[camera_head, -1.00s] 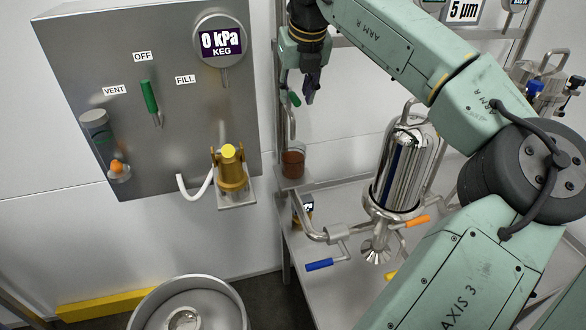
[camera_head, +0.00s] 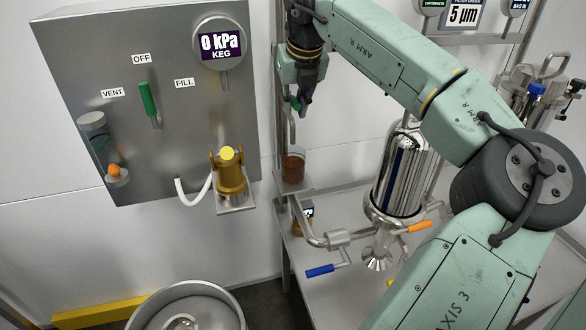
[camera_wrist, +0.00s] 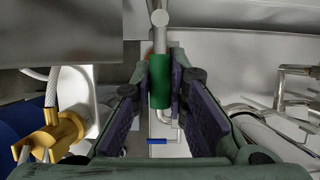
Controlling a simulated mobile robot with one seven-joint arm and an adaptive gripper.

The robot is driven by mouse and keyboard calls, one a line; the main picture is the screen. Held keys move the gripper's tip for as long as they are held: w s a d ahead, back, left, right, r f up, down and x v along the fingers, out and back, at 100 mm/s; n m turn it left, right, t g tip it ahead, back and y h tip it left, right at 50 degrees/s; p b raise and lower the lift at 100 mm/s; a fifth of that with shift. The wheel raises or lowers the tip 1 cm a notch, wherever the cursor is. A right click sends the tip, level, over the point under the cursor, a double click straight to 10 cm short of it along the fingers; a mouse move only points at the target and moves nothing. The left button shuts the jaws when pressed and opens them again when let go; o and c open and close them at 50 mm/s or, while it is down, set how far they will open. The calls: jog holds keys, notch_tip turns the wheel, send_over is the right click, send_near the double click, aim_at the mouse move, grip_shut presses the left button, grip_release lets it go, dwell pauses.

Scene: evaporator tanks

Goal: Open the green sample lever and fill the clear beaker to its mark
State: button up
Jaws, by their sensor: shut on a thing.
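The green sample lever (camera_head: 296,103) sits on the spout right of the grey panel. My gripper (camera_head: 304,106) is at the lever, partly hiding it. In the wrist view the green grip (camera_wrist: 160,82) stands between the two finger pads of my gripper (camera_wrist: 161,92), and the fingers are shut on it. The clear beaker (camera_head: 293,168) stands upright on a small shelf below the spout. It holds reddish-brown liquid up to a little below its rim. The fill mark is too small to make out.
The grey panel (camera_head: 110,55) with another green lever (camera_head: 148,98) and a brass coupling (camera_head: 231,172) is at the left. A shiny filter housing (camera_head: 400,175) with orange and blue valve handles stands on the right. A round steel vessel (camera_head: 140,318) is at the bottom left.

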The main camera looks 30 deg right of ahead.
grip_shut()
jog(key=shift+d+r+n+y+p, duration=0.2)
jog(key=shift+d+n+y+p, duration=0.1)
jog(key=shift+n+p, duration=0.4)
jog(key=shift+d+f+n+p, duration=0.15)
jog(key=shift+f+n+p, duration=0.05)
jog(key=shift+n+p, duration=0.2)
jog(key=shift+d+n+y+p, duration=0.45)
jog(key=shift+n+y+p, duration=0.15)
jog(key=shift+n+p, duration=0.6)
